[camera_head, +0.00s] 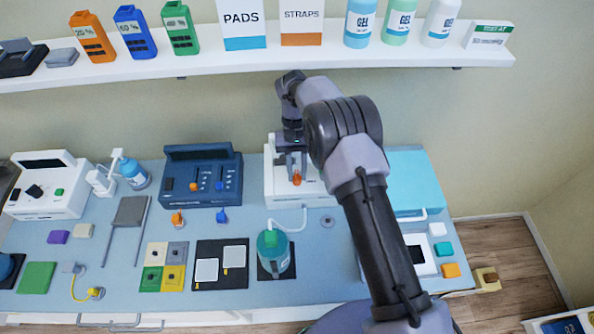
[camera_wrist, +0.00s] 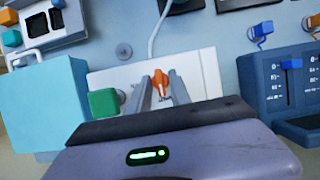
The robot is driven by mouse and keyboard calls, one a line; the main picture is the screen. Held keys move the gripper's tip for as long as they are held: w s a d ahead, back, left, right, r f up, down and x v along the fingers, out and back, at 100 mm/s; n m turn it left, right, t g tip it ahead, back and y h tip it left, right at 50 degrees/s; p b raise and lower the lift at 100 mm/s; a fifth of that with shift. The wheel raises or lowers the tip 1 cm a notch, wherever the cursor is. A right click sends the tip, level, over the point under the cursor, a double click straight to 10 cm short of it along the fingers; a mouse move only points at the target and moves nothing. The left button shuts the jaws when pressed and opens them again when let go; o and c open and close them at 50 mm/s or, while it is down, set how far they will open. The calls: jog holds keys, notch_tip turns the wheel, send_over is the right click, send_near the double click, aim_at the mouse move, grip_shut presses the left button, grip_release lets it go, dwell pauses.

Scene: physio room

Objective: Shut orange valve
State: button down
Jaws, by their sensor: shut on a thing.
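The orange valve (camera_head: 296,178) is a small lever handle on the front of a white machine (camera_head: 276,187) at the back of the bench. In the wrist view the orange valve (camera_wrist: 160,82) sits between the two grey fingers of my gripper (camera_wrist: 162,92), which are closed in on it. The head view shows my gripper (camera_head: 290,160) reaching down to the valve from above. My arm hides the machine's right part in the head view. A green knob (camera_wrist: 104,103) is left of the fingers in the wrist view.
A dark blue unit with sliders (camera_head: 202,178) stands left of the white machine. A teal box (camera_head: 415,182) stands to its right. A teal-capped bottle (camera_head: 273,252) with a hose is in front. A shelf (camera_head: 240,60) with bottles and boxes runs above.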

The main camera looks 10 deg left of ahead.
jog(key=c, duration=1.5)
grip_release()
